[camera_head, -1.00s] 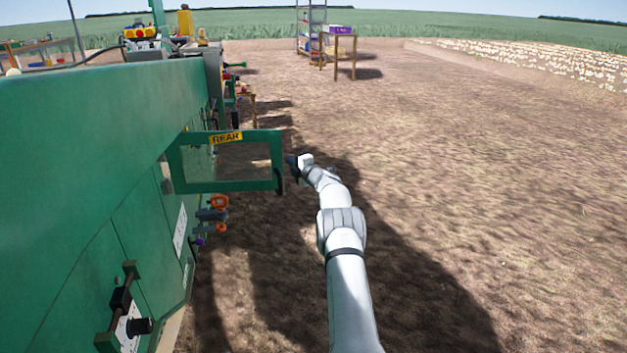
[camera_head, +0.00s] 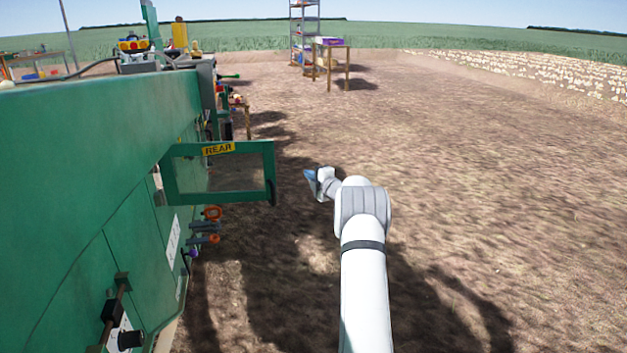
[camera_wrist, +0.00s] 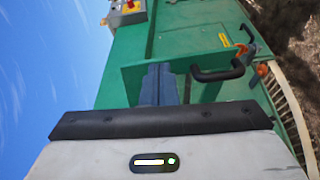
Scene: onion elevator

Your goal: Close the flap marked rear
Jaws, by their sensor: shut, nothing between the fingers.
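The flap marked REAR (camera_head: 265,163) is an open green frame with a yellow label (camera_head: 219,148). It stands out to the right from the green machine wall (camera_head: 80,150), so it is swung open. A dark handle (camera_head: 271,194) is on its outer end. My gripper (camera_head: 308,176) is to the right of the flap's outer end, with a visible gap in the head view. In the wrist view my fingers (camera_wrist: 158,80) are together and empty, in front of green surfaces. A black handle (camera_wrist: 222,72) shows just right of the fingertips there.
Orange and grey fittings (camera_head: 208,225) stick out from the wall below the flap. A black-knobbed lever (camera_head: 130,339) is on the near wall. A wooden table (camera_head: 335,45) and shelves stand far off. Bare soil to the right is open.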

